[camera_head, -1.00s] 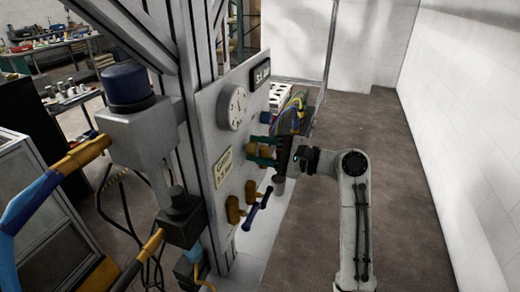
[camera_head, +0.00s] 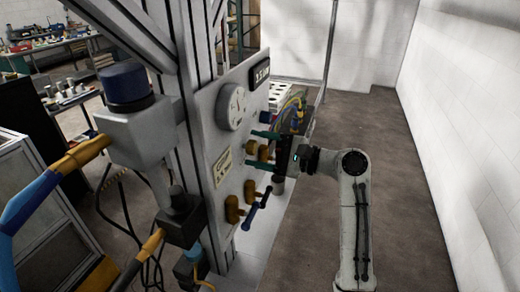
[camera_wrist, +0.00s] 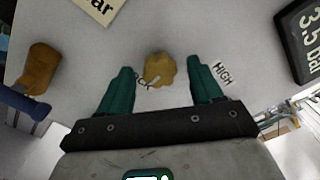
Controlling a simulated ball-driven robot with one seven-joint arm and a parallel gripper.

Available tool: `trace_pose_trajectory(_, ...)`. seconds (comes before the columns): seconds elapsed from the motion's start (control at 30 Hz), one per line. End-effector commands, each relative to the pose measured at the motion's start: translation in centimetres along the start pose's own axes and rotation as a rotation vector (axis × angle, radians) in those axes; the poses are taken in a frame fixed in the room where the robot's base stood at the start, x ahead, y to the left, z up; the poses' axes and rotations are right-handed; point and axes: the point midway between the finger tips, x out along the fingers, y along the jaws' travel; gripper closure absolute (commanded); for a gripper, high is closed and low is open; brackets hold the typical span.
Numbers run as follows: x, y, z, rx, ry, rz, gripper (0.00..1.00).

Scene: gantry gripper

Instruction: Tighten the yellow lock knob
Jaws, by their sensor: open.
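The yellow lock knob (camera_wrist: 158,69) sticks out of the pale panel, with partly covered lettering ending in "CK" beside it. In the wrist view it lies between the two green fingers of my gripper (camera_wrist: 158,66), with a gap on each side. My gripper is open and empty. In the head view my gripper (camera_head: 254,149) faces the panel from the right, its fingers one above the other, with the yellow knob (camera_head: 251,147) partly visible between them. A "HIGH" label (camera_wrist: 221,73) sits just right of the right finger.
A round gauge (camera_head: 236,107) and a dark display (camera_wrist: 300,35) reading 3.5 bar are on the panel. Orange fittings (camera_head: 232,210) and a blue bar handle (camera_head: 257,208) stick out below my gripper. Cables (camera_head: 294,108) hang behind it. The floor to the right is clear.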

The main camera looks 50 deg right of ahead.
Motion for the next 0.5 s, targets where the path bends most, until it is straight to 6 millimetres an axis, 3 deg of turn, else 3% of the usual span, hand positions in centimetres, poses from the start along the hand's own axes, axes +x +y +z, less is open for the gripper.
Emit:
trace_pose_trajectory(0.17, -1.7, 0.1, -0.2, 0.000, 0.003, -0.003, 0.35)
trace_pose_trajectory(0.5, -8.1, 0.1, -0.3, 0.000, 0.005, -0.003, 0.35)
